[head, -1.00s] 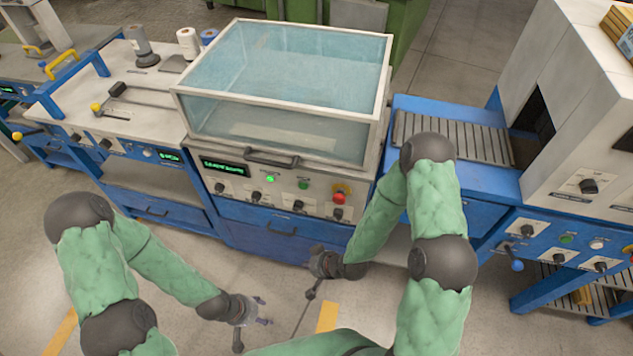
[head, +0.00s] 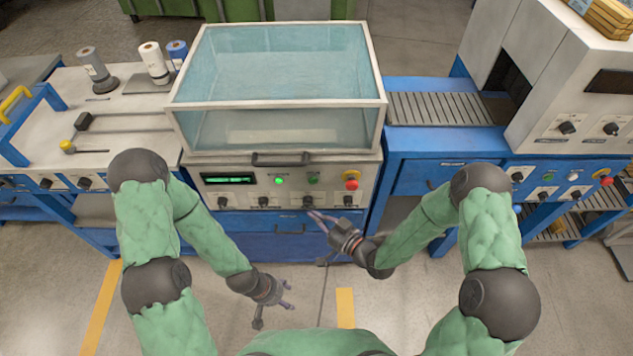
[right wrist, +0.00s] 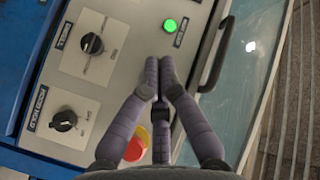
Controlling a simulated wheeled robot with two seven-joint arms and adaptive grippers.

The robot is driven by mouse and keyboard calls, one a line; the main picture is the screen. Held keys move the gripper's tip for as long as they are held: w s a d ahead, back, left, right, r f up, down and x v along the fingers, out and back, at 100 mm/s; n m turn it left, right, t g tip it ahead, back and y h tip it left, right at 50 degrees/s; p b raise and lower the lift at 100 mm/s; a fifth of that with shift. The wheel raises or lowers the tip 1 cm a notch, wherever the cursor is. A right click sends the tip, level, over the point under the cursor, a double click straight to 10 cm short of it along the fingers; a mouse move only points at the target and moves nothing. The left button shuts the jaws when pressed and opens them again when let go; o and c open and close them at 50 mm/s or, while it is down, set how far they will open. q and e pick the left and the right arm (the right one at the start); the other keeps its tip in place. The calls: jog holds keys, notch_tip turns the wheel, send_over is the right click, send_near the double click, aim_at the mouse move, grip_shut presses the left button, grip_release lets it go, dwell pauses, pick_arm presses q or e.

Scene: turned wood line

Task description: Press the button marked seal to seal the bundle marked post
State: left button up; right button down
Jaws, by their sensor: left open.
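The machine's front panel (head: 235,180) has a lit green button (head: 280,181), a darker green button (head: 313,178) and a red button on a yellow base (head: 351,184). No button's marking is readable in the head view. My right gripper (head: 318,218) is in front of the panel's lower right part. In the right wrist view its fingertips (right wrist: 160,62) are together with nothing between them, below the lit green button (right wrist: 170,25); they cover part of the panel. My left gripper (head: 287,294) is open and empty, low over the floor. I cannot make out a bundle marked post.
A clear-lidded chamber (head: 280,103) with a dark handle (head: 282,159) tops the machine. A roller conveyor (head: 440,108) and a white tunnel housing (head: 560,80) stand right. A bench (head: 130,120) with spools stands left. Knobs (head: 222,202) line the panel's lower edge.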

aim_at(313, 181)
jog(key=shift+w, duration=0.15)
jog(key=w+b, duration=0.1)
jog(key=w, duration=0.7)
jog(key=shift+w, duration=0.25)
jog(key=shift+w, duration=0.1)
dwell(1.4)
jog(key=shift+w+b, duration=0.3)
jog(key=shift+b, duration=0.1)
jog(key=shift+w, duration=0.4)
dwell(0.5)
jog(key=shift+s, duration=0.8)
jog(key=shift+s, duration=0.1)
